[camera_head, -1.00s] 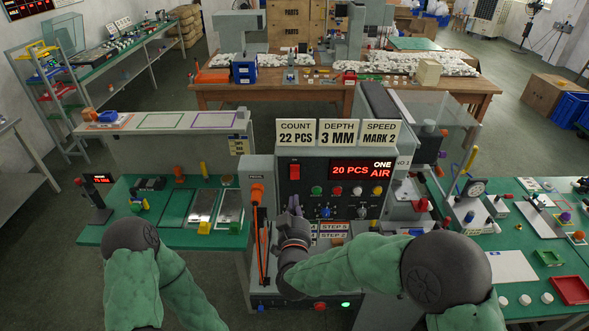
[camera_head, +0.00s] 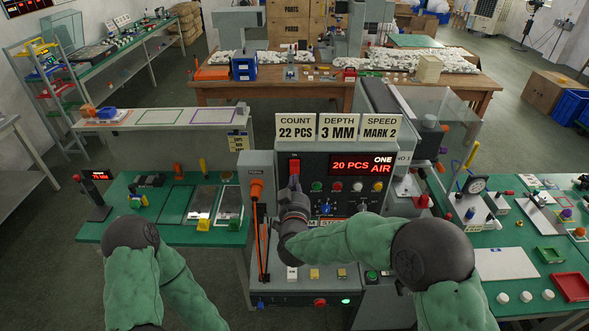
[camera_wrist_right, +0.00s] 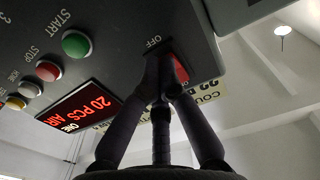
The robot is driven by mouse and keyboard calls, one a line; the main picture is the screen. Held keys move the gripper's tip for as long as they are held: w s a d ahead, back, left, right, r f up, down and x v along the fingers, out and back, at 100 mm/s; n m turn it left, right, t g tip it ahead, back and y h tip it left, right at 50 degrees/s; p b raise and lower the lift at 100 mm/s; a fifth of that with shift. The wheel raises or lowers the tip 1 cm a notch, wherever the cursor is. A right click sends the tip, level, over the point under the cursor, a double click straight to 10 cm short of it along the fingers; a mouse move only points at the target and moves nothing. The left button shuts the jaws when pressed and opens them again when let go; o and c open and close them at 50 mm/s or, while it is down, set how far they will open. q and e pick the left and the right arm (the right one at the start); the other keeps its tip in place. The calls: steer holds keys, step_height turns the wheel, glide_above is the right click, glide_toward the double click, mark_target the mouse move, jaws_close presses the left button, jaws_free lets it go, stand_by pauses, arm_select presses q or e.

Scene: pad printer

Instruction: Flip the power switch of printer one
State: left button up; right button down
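Printer one (camera_head: 380,213) is the grey machine in the middle, its display (camera_head: 361,165) lit with "20 PCS ONE AIR". Its red power switch (camera_head: 294,164) sits at the upper left of the dark front panel. My right gripper (camera_head: 294,183) is at the switch's lower edge, fingers pointing up. In the right wrist view the fingertips (camera_wrist_right: 164,62) are together with nothing seen between them, beside the red switch (camera_wrist_right: 180,69) and the "OFF" label (camera_wrist_right: 154,40). They partly hide the switch. I cannot tell whether they touch it. My left gripper is out of view.
A row of coloured buttons (camera_head: 317,186) lies right of the switch. Sign cards (camera_head: 339,127) stand on top of the printer. Green worktables (camera_head: 172,232) flank it.

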steer(key=shift+w, duration=0.55)
steer(key=shift+s, duration=0.1)
steer(key=s, duration=1.5)
steer(key=shift+s+b, duration=0.35)
steer(key=s+d+f+g+y+b, duration=0.1)
steer(key=d+f+g+b, duration=0.2)
steer(key=f, duration=1.1)
steer(key=s+d+f+g+y+b, duration=0.1)
steer(key=d+f+g, duration=0.3)
steer(key=f, duration=1)
steer(key=s+d+f+m+g+y+b, duration=0.2)
steer(key=s+f+g, duration=0.8)
steer(key=s+f, duration=1)
steer(key=shift+d+f+g+b, duration=0.3)
steer(key=shift+d+f+b, duration=0.1)
steer(key=shift+b, duration=0.45)
